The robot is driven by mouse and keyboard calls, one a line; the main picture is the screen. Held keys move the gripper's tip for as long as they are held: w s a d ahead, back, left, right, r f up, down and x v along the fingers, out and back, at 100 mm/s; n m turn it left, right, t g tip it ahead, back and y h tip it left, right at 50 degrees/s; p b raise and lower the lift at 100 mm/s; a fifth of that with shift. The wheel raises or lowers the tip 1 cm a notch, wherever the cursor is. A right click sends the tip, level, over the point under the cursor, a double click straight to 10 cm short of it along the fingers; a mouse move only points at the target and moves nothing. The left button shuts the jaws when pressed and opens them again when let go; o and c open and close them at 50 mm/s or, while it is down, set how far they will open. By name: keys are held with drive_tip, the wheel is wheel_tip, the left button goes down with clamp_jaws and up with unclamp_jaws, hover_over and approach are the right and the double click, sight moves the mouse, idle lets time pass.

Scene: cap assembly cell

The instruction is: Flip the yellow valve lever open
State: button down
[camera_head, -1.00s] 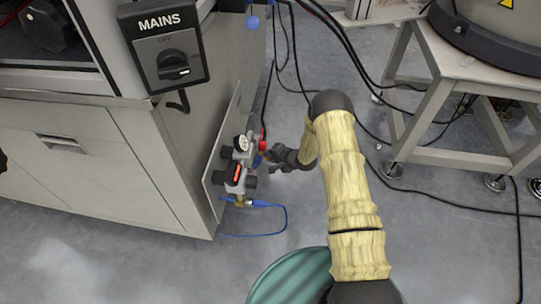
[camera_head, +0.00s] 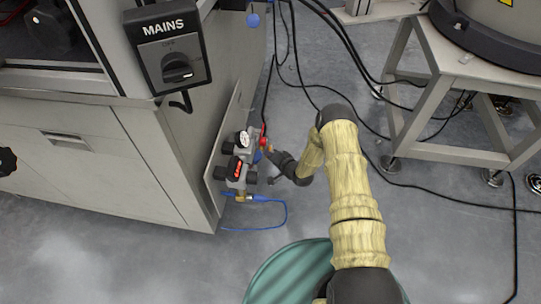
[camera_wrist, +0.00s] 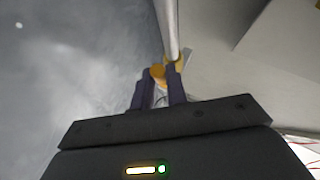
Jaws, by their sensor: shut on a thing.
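The yellow valve lever (camera_wrist: 158,73) shows in the wrist view between the two dark fingers of my gripper (camera_wrist: 160,88). My gripper is shut on it. A second yellow part sits just right of it, at the lower end of a pale pipe (camera_wrist: 168,28). In the head view my gripper (camera_head: 270,155) is at the right side of the valve and gauge assembly (camera_head: 241,160) on the cabinet's side panel. The lever is mostly hidden there by the gripper, and its exact angle cannot be told.
A red knob (camera_head: 263,142) and a round gauge (camera_head: 243,139) are close to my gripper. A blue hose (camera_head: 286,212) loops below. The MAINS switch box (camera_head: 168,50) hangs above left. A stand (camera_head: 450,110) and black floor cables are to the right.

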drive_tip(key=c, duration=1.4)
unclamp_jaws()
drive_tip(key=shift+s+d, duration=0.1)
drive_tip(key=p+v, duration=0.8)
drive_tip(key=v, duration=0.9)
drive_tip(key=shift+p, duration=0.4)
